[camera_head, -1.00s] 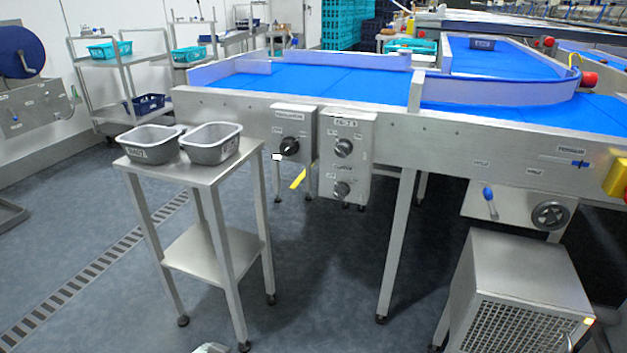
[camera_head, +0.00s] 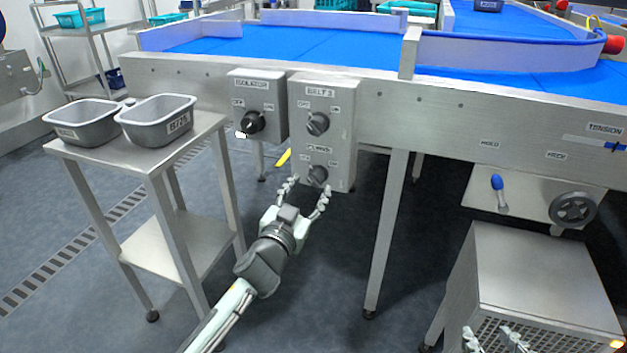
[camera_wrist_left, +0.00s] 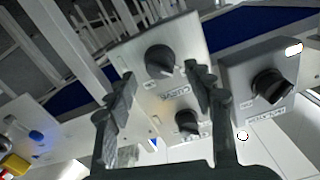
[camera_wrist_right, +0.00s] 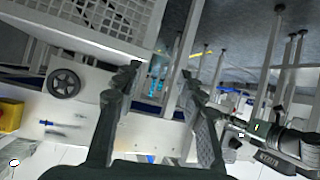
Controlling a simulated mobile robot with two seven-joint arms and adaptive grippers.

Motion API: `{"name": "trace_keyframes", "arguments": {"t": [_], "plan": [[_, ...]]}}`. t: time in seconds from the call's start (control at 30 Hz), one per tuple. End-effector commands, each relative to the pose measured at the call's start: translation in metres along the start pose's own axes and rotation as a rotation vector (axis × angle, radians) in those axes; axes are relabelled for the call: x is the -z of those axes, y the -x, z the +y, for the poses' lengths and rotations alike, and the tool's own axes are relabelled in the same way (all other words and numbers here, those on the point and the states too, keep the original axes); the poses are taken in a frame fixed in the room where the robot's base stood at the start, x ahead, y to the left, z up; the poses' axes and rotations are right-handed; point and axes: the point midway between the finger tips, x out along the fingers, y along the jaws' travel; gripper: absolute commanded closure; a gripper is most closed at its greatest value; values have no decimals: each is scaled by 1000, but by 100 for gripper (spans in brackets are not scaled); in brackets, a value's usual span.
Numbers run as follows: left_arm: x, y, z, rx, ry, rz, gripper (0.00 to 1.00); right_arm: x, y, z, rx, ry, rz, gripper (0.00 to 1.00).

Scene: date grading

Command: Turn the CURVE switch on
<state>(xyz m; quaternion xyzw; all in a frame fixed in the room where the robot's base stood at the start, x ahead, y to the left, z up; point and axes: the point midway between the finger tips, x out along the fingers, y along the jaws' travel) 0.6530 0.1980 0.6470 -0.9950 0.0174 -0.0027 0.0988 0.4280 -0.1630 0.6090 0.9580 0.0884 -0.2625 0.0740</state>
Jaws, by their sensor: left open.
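The CURVE switch (camera_head: 318,175) is the lower dark knob on the grey BELT 3 box (camera_head: 342,140), under the BELT 3 knob (camera_head: 317,123). I cannot tell which mark it points at. My left gripper (camera_head: 306,191) is open just in front of and below it, fingers spread and empty. In the left wrist view, turned over, the CURVE knob (camera_wrist_left: 160,60) lies beyond and between the fingertips of the left gripper (camera_wrist_left: 160,80), with its label beneath it. My right gripper (camera_head: 495,340) is at the bottom right edge, open and empty in the right wrist view (camera_wrist_right: 162,82).
The isolator box (camera_head: 270,90) with its black knob hangs just left of the BELT 3 box. A steel stand (camera_head: 190,145) with two grey tubs is to the left. A conveyor leg (camera_head: 388,235) and a vented steel cabinet (camera_head: 530,270) are to the right.

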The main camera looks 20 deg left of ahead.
Motion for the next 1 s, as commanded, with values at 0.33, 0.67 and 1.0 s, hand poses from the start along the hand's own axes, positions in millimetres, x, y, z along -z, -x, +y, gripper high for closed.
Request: {"name": "trace_keyframes", "arguments": {"t": [0.33, 0.67, 1.0], "plan": [[0, -34, 0, 0, -1, -1, 47, 6, -1, -3, 6, -2, 29, 60], [-1, -35, 0, 0, 0, -2, 58, 6, -1, -3, 6, -2, 30, 60], [-1, -34, 0, 1, 0, -2, 97, 6, -1, -3, 6, -2, 29, 60]]}}
